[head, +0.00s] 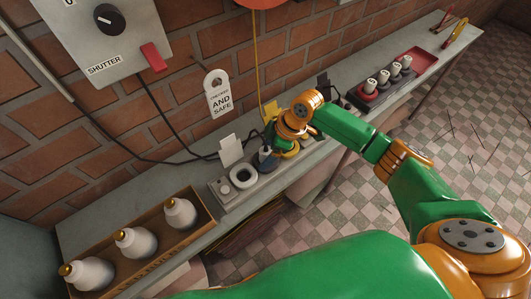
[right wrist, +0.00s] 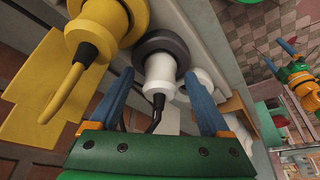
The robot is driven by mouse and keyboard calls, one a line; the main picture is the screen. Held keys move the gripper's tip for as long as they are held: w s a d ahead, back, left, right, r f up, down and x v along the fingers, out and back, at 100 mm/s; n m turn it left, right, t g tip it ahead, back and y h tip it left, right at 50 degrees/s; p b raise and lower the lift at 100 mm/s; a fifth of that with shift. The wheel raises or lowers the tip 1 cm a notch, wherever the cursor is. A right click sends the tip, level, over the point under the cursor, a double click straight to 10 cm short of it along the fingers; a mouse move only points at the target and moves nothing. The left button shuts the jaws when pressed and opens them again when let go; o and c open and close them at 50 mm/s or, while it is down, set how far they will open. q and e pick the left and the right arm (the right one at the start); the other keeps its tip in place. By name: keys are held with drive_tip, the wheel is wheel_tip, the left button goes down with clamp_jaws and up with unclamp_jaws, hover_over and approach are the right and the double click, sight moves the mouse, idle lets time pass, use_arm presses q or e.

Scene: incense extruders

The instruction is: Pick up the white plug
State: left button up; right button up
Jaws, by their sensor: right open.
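The white plug (right wrist: 160,75) shows in the right wrist view, at a dark grey collar (right wrist: 163,45), with a black cable end towards me. My right gripper (right wrist: 155,103) is open, with one blue finger on each side of the plug; I cannot tell whether they touch it. In the head view my right gripper (head: 270,145) is over the socket strip (head: 228,192) and hides most of the plug. My left gripper (right wrist: 281,56) shows at the upper right of the wrist view, its blue fingers apart and empty, away from the plug.
A yellow plug (right wrist: 92,30) sits close beside the white one. A white ring-shaped socket (head: 243,176) is on the other side. A crate (head: 128,272) of bottles stands left. A red tray (head: 418,60) and several white-topped items (head: 384,77) stand right. Cables run along the wall.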

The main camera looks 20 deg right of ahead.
drive_tip(key=shift+w, duration=0.1)
drive_tip(key=shift+s, duration=0.2)
drive_tip(key=c, duration=1.3)
drive_tip(key=shift+w, duration=0.1)
